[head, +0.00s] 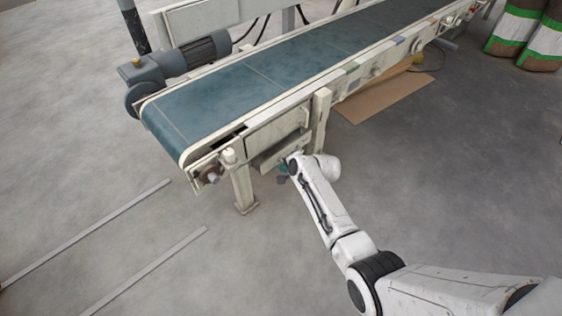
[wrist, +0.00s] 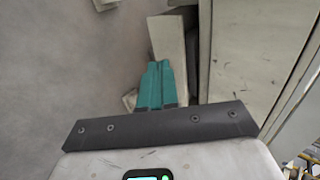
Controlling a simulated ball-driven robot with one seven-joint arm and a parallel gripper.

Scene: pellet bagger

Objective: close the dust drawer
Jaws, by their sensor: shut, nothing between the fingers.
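The dust drawer (head: 268,161) appears as a pale metal piece jutting out low under the conveyor's side housing, partly hidden by my arm in the head view. In the wrist view, a pale panel (wrist: 168,40), which looks like the drawer's front, stands out from the machine's side with a dark gap beside it. My gripper (head: 283,170) is at the drawer, low beside the conveyor. Its teal fingers (wrist: 157,68) are together with nothing between them, overlapping the lower part of the panel in the wrist view. I cannot tell whether they touch it.
The blue conveyor belt (head: 250,82) runs above, with a support leg (head: 242,187) left of the drawer and another leg (head: 320,120) on the right. Cardboard (head: 380,95) lies on the floor behind. Bags (head: 545,40) stand far right.

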